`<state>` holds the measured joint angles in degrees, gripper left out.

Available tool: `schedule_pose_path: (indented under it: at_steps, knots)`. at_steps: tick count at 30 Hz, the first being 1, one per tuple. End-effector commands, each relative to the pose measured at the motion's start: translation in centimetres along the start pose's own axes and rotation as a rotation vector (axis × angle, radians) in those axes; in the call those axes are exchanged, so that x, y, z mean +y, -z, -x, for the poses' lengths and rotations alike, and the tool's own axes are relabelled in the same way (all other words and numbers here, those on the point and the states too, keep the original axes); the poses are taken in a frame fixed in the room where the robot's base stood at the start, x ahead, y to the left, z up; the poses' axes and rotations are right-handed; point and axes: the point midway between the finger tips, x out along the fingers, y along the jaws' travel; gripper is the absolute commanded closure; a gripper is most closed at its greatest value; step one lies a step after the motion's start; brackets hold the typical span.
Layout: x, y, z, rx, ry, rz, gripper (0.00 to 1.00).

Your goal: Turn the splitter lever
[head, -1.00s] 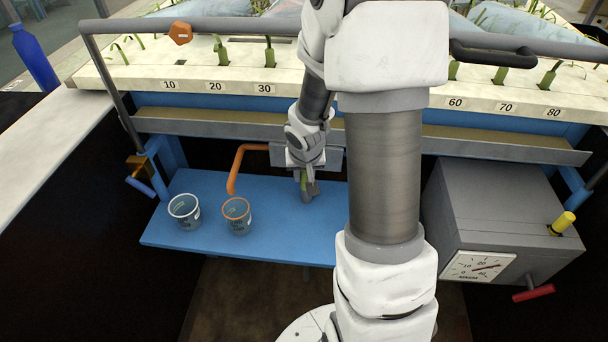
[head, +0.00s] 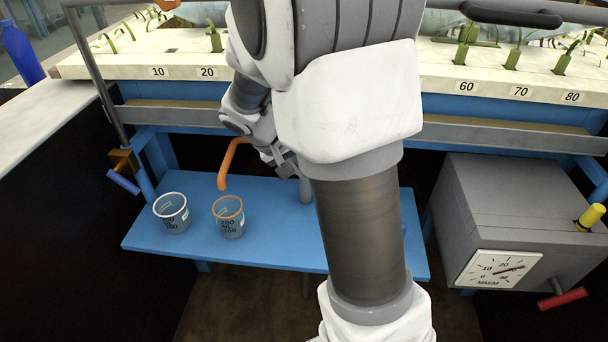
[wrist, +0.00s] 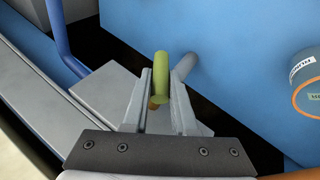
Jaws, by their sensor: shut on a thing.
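The lever's green handle (wrist: 161,70) stands between the two fingers of my gripper (wrist: 161,88) in the wrist view, and the fingers are shut on it. In the head view my gripper (head: 283,163) is just right of the orange spout (head: 229,163), and the handle is hidden there behind the gripper and arm. The spout's open end hangs over the orange-rimmed cup (head: 231,228). A white-rimmed cup (head: 174,222) stands to its left. No water stream is visible.
Both cups stand on a blue shelf (head: 265,247). A grey post (head: 306,190) rises beside the gripper. A grey box with a dial (head: 500,269), a yellow knob (head: 591,216) and a red handle (head: 563,298) is at right. A small blue-handled valve (head: 123,181) is at left.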

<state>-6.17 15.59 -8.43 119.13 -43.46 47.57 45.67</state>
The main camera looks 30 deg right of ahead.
Motion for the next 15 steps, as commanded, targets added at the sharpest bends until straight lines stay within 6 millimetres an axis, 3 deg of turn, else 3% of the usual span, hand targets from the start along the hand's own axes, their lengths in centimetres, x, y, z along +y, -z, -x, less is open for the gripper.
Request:
schedule_pose_path:
  at_steps: [15]
  knots:
    - [0.0,0.0,0.05,-0.019,-0.087,0.038,1.0]
